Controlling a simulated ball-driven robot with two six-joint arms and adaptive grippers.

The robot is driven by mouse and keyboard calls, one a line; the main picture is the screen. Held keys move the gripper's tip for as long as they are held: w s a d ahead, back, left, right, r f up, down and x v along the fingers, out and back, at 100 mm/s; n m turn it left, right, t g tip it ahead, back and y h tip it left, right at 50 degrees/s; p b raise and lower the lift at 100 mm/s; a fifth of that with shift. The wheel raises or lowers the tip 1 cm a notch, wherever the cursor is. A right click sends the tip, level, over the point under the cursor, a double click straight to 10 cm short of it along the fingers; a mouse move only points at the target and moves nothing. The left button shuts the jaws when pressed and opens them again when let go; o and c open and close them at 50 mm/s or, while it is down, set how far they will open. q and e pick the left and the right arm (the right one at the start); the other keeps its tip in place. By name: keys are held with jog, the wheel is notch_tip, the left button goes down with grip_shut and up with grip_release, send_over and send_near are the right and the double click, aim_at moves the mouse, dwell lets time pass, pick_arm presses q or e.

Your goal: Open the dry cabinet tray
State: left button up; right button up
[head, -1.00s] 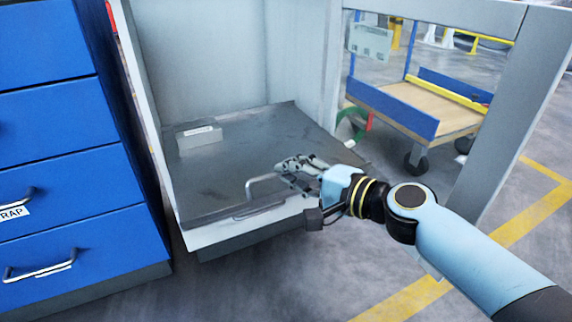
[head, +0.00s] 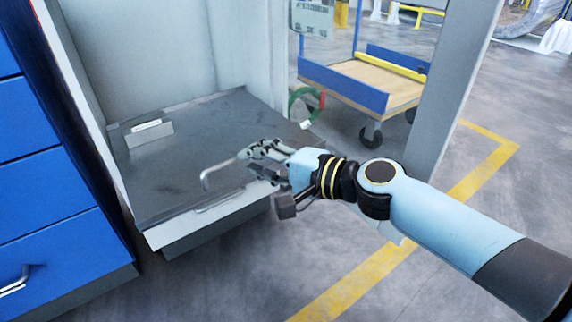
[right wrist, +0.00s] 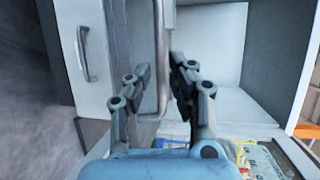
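The dry cabinet tray (head: 205,140) is a dark flat surface in the open grey cabinet, with a pale front edge. A grey bar handle (head: 204,180) stands up near its front edge. My right gripper (head: 250,164) is at the right end of this handle, its fingers apart and pointing left. In the right wrist view, the gripper (right wrist: 156,86) has its two fingers spread, with the handle bar (right wrist: 163,58) seen between them. I cannot tell whether either finger touches it. My left gripper is not in view.
A small grey block with a white label (head: 148,131) lies on the tray's back left. Blue drawers (head: 50,220) stand close on the left. A grey post (head: 452,85) and a blue cart (head: 365,85) are on the right. The floor before the tray is clear.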

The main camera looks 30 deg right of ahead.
jog(key=v, duration=0.9)
jog(key=shift+s+d+r, duration=0.15)
jog(key=shift+s+d, duration=0.05)
jog(key=shift+s, duration=0.15)
